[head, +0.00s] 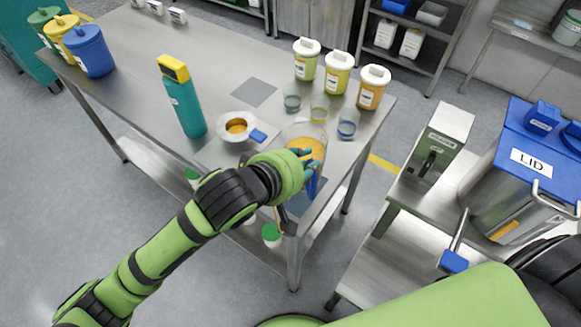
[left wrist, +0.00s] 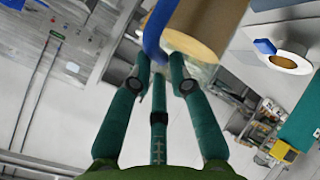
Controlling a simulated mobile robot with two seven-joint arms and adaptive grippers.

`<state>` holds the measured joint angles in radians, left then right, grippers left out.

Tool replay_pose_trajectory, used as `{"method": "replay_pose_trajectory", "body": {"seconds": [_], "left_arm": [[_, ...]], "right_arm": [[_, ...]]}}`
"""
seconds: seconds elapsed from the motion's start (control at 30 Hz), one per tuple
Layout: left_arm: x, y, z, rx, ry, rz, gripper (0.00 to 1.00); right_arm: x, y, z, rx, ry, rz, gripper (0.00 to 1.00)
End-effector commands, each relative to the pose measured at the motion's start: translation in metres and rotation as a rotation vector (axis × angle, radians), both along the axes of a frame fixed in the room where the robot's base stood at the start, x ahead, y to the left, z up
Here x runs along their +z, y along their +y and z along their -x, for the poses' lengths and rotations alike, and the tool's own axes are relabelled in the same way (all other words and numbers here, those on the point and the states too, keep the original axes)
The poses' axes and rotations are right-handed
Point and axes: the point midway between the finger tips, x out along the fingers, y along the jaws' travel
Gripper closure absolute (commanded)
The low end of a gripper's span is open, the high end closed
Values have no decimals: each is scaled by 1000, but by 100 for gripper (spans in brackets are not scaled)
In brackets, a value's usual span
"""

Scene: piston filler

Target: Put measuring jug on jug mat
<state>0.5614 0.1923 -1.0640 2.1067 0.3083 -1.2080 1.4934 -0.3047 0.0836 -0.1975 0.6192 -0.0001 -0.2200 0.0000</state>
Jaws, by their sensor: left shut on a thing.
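The measuring jug (head: 306,146) is clear, with orange contents and a blue handle, near the front right corner of the steel table. My left gripper (head: 309,165) is shut on its handle from the near side. In the left wrist view the jug (left wrist: 208,28) and its blue handle (left wrist: 153,38) are at the top, with the handle at my teal fingertips (left wrist: 160,75). A blue-grey mat (head: 307,195) lies just in front of the jug, partly hidden by my gripper. A dark grey square mat (head: 254,92) lies bare farther back. I cannot tell which is the jug mat, or whether the jug touches the table.
A white dish with orange contents (head: 237,126) and a teal bottle with yellow cap (head: 182,97) stand left of the jug. Small cups (head: 347,124) stand close behind it, with lidded jars (head: 338,73) beyond. Blue, yellow and green canisters (head: 88,50) stand at the far left.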

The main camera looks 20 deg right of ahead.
Motion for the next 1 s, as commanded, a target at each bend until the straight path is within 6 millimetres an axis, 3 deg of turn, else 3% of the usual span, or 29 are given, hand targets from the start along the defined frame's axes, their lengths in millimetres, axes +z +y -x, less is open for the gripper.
{"method": "replay_pose_trajectory", "body": {"seconds": [0.2,0.37,0.63,1.0], "left_arm": [[-10,17,-20,-2,-9,8,100],[-20,19,-22,-2,-6,7,100],[-51,19,-22,-3,-7,8,100],[-55,18,-21,-3,-7,10,100]], "right_arm": [[7,3,0,2,0,-3,37],[10,6,-1,2,-1,-7,37],[17,7,-3,2,-3,-9,37],[16,6,-4,2,-5,-8,37]]}}
